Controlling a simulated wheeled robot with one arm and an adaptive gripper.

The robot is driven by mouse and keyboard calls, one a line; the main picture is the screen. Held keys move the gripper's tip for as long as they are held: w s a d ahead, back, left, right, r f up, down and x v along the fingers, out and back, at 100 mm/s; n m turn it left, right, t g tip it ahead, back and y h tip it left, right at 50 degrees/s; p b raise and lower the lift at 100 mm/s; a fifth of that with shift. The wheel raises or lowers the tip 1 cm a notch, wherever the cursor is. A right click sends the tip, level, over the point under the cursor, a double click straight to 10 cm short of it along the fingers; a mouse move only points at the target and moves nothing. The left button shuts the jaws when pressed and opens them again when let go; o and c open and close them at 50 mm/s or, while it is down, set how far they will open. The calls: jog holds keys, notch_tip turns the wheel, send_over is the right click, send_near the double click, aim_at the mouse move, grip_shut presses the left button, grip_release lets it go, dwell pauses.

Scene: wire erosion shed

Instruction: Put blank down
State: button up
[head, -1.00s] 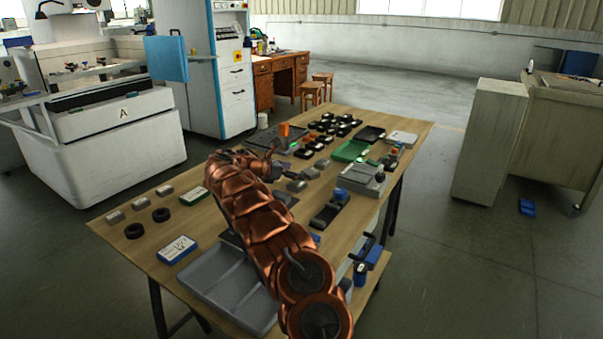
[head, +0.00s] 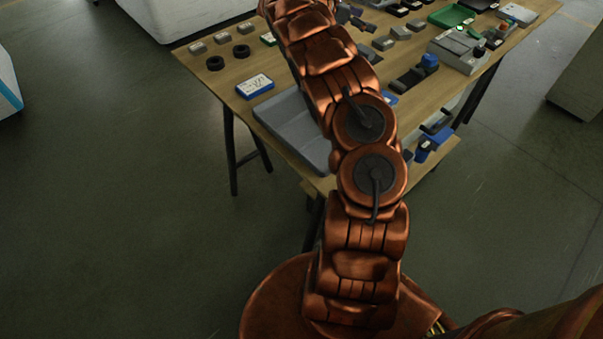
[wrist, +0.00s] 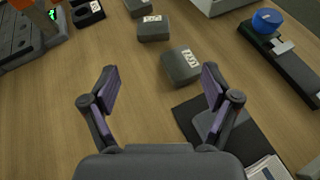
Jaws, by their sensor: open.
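In the wrist view my gripper (wrist: 160,88) is open, with nothing between its two fingers. A grey block with a white label, a blank (wrist: 181,68), rests on the wooden table just beyond the fingertips, right of the middle. Two more labelled grey blanks stand in a line behind it, a nearer one (wrist: 153,29) and a farther one (wrist: 138,6). These grey blocks also show in the head view (head: 383,43). My gripper (head: 352,17) is at the top of the head view, partly hidden by my arm.
A dark mat (wrist: 243,142) with a grey piece on it lies under the right finger. A long dark fixture with a blue knob (wrist: 268,20) is at right. A grey tray (head: 290,130) and a blue-edged card (head: 255,86) are on the table (head: 225,67). Bare wood lies left of the blanks.

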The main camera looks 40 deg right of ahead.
jog(key=s+a+r+m+y, duration=0.2)
jog(key=s+a+m, duration=0.3)
jog(key=a, duration=0.6)
jog(key=s+a+r+m+y, duration=0.2)
jog(key=s+a+y, duration=0.1)
jog(key=s+a, duration=0.6)
jog(key=s+a+f+m+y, duration=0.1)
jog(key=s+a, duration=0.2)
jog(key=a, duration=0.3)
jog(key=s+a+f+m+t+y, duration=0.1)
jog(key=s+a, duration=0.3)
jog(key=a, duration=0.3)
jog(key=s+a+f+m+y, duration=0.1)
jog(key=s+a+m+y, duration=0.1)
jog(key=a, duration=0.5)
jog(key=shift+s+a+f+t, duration=0.1)
jog(key=shift+s+f+t, duration=0.1)
jog(key=shift+s, duration=0.25)
jog(key=shift+s+f+t, duration=0.1)
jog(key=shift+s+t, duration=0.1)
jog(key=shift+s, duration=0.2)
jog(key=s+a+f+m+y, duration=0.2)
jog(key=s+a+f+y, duration=0.1)
jog(key=s+a, duration=0.9)
jog(key=shift+s+a+f+y, duration=0.15)
jog(key=shift+a+f+y, duration=0.25)
jog(key=shift+a, duration=0.6)
jog(key=shift+f, duration=0.1)
